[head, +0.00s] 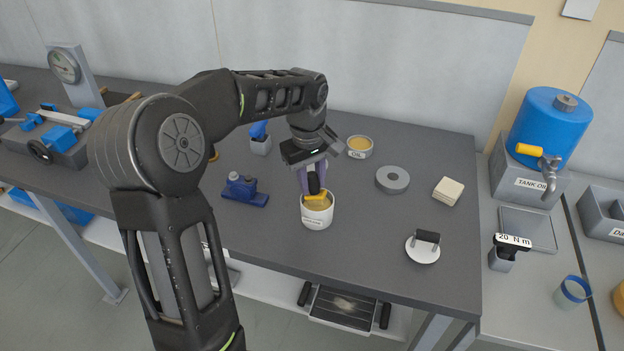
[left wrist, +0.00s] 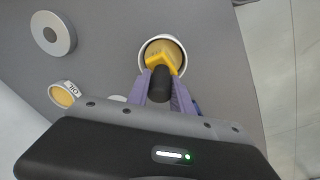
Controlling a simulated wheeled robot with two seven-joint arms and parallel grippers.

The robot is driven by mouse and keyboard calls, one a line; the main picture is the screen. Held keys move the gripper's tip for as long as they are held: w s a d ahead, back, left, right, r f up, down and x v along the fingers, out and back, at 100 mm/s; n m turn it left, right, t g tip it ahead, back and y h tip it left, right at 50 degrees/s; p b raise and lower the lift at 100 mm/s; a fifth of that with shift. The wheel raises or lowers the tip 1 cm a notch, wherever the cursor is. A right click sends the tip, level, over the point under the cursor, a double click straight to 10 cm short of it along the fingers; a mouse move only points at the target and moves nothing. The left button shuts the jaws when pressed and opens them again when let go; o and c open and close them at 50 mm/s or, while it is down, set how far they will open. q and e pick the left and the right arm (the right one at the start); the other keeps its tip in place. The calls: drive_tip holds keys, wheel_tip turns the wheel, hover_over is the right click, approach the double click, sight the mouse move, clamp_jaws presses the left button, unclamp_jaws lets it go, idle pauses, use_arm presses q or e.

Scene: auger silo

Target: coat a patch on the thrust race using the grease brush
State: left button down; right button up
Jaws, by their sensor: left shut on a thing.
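My left gripper (head: 313,178) is shut on the dark handle of the grease brush (head: 315,196), which has a yellow head. The brush points down into the mouth of a white pot (head: 317,214) with tan grease inside. In the left wrist view the purple fingers (left wrist: 160,95) hold the black handle, and the yellow brush head (left wrist: 160,60) lies within the pot rim (left wrist: 142,55). The bristles are hidden. The thrust race is likely the grey ring (head: 392,180) lying flat on the table, right of the pot; it also shows in the left wrist view (left wrist: 53,34). My right gripper is not in view.
An oil tin (head: 359,148) stands behind the pot. A blue tool on a base (head: 243,190) is to its left. A stack of pale pads (head: 448,191) and a white disc with a dark handle (head: 424,247) are at the right. Table between pot and ring is clear.

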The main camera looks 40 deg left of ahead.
use_arm(q)
drive_tip(key=shift+r+p, duration=2.35)
drive_tip(key=shift+r, duration=1.1)
drive_tip(key=shift+w+f+m, duration=0.15)
drive_tip(key=shift+w+m, duration=0.15)
drive_tip(key=shift+m, duration=0.8)
drive_tip(key=w+d+f+m, duration=0.1)
drive_tip(key=d+f+m, duration=0.1)
drive_tip(key=d, duration=0.4)
drive_tip(key=w+d+f+m, duration=0.1)
drive_tip(key=d+f+m, duration=0.1)
drive_tip(key=d+m, duration=0.3)
drive_tip(key=w+d+f+m+h, duration=0.1)
drive_tip(key=d+f+m, duration=0.2)
drive_tip(key=d, duration=0.5)
drive_tip(key=shift+m+g, duration=0.3)
drive_tip(key=shift+m, duration=0.1)
